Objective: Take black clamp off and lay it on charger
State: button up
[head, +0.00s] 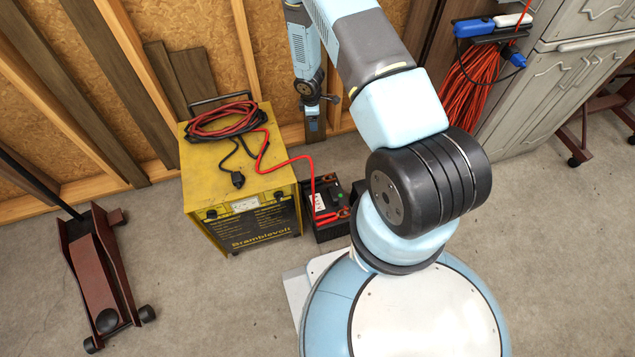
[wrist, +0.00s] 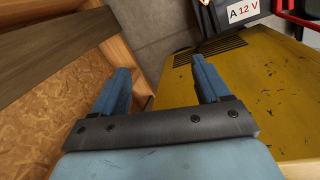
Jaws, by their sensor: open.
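The yellow charger (head: 205,160) stands on the floor left of centre; its yellow panel (wrist: 240,85) fills the right of the wrist view. A black cable runs over its top to a small black piece, apparently the black clamp (head: 238,180), lying near the front edge. A black battery (head: 347,188) stands on the floor right of the charger, with a red clamp (head: 325,218) at its front. My gripper (head: 313,124) hangs behind and right of the charger. In the wrist view my gripper (wrist: 162,80) is open, with nothing between its fingers.
A coil of red and black cable (head: 222,118) lies on the charger. The wooden stud wall (head: 90,90) is close behind my gripper. A red floor jack (head: 95,265) stands at left, a grey cabinet (head: 580,80) at right. The front floor is clear.

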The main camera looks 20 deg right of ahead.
aim_at(317, 179)
jog(key=s+f+n, duration=0.1)
jog(key=s+f, duration=0.2)
jog(key=f, duration=0.7)
jog(key=s+f+n+g, duration=0.1)
jog(key=s+f, duration=0.2)
jog(key=f, duration=0.7)
jog(key=s+a+f+n+y, duration=0.1)
jog(key=s+f, duration=0.2)
jog(key=f, duration=0.7)
jog(key=shift+s+a+f, duration=0.1)
jog(key=shift+f, duration=0.3)
jog(key=c, duration=1.3)
